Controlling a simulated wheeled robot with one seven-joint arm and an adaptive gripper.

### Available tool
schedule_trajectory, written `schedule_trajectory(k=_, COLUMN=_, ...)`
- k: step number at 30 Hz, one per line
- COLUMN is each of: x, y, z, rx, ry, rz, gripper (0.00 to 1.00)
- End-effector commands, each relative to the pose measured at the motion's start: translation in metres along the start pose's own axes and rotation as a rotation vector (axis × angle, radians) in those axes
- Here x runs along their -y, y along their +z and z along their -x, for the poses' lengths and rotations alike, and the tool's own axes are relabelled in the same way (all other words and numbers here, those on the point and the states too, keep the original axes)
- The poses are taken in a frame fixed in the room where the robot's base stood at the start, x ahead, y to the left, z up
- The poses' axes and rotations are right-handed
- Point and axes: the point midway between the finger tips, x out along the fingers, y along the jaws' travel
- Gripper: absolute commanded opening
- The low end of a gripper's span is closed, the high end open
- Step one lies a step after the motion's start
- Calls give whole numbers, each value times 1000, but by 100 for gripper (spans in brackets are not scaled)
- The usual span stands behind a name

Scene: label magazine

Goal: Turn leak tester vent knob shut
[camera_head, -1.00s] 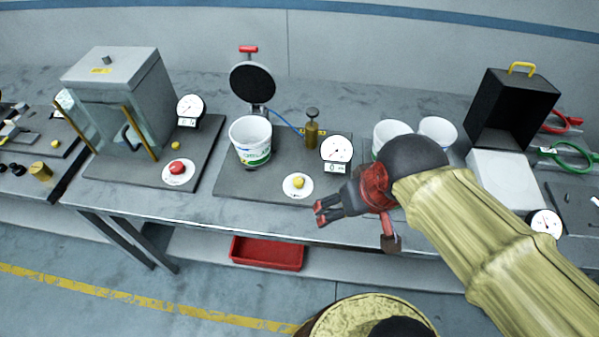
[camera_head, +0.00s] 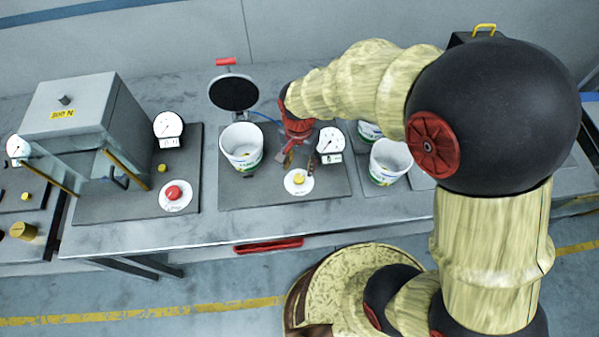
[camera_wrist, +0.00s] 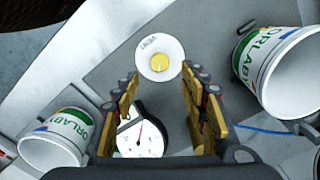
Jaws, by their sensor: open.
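The vent knob is a small yellow knob (camera_head: 299,179) on a white disc at the front of the middle station's dark plate. It also shows in the wrist view (camera_wrist: 160,62), beside the lettering VENT, just beyond and between the fingertips. My gripper (camera_wrist: 160,82) is open and empty, pointing down over the plate, apart from the knob. In the head view my gripper (camera_head: 294,153) is behind the knob. The leak tester's white dial gauge (camera_head: 330,142) stands right of it and shows between the fingers in the wrist view (camera_wrist: 142,138). My arm hides the brass valve.
A white tub (camera_head: 241,148) stands left of my gripper, and another tub (camera_head: 389,162) stands to the right. The round black lid (camera_head: 234,94) is raised behind. A red button (camera_head: 174,193) sits on the left station. The table's front strip is clear.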

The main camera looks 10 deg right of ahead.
Motion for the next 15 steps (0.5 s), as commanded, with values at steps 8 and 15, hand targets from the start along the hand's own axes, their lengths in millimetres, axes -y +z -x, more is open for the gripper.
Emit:
schedule_trajectory(k=8, x=-1, y=1, z=-37, rx=3, ry=3, rz=-4, gripper=44)
schedule_trajectory(k=15, x=-1, y=1, z=-68, rx=2, ry=2, rz=-3, gripper=44)
